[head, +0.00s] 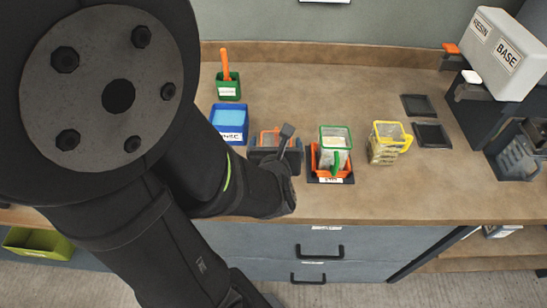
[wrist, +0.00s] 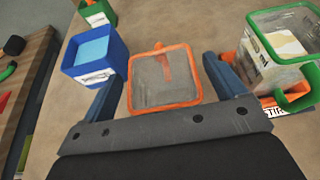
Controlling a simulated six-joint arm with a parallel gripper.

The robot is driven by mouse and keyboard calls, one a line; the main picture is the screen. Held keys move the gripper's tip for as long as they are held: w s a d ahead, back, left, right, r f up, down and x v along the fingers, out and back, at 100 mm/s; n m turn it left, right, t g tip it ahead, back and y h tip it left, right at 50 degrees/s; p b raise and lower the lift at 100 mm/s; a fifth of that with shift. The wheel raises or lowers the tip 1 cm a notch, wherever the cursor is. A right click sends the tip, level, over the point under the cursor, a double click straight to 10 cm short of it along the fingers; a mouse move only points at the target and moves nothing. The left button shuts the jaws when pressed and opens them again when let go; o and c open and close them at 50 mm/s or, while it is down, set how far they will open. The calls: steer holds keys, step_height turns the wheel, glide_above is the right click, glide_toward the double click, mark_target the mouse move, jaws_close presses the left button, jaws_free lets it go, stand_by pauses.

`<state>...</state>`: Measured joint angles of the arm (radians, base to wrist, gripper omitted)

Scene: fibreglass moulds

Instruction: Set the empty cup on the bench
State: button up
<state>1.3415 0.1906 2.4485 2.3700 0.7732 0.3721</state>
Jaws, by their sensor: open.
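A clear cup with an orange rim (head: 268,134) is near the front middle of the bench (head: 300,90). In the wrist view the orange-rimmed cup (wrist: 163,78) looks empty and sits between my gripper's two fingers. My gripper (head: 272,146) is open, with one finger on each side of this cup; it also shows in the wrist view (wrist: 165,85). Gaps show between the fingers and the cup walls. The cup's base is hidden, so I cannot tell whether it touches the bench.
A blue tub (head: 230,122) stands close left, with a green holder (head: 228,88) behind it. Close right, a green-rimmed cup (head: 335,138) stands by an orange holder (head: 320,165). A filled yellow-rimmed cup (head: 384,148), two dark pads (head: 432,135) and a resin dispenser (head: 505,50) are farther right.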

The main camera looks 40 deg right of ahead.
mark_target(267, 138)
steer(key=v, duration=0.9)
steer(key=shift+s+a, duration=0.25)
steer(key=shift+a, duration=0.05)
stand_by(0.5)
steer(key=shift+x, duration=5.6)
steer(key=shift+w+d+f, duration=0.15)
steer(key=shift+w+d, duration=0.15)
steer(key=shift+d, duration=0.05)
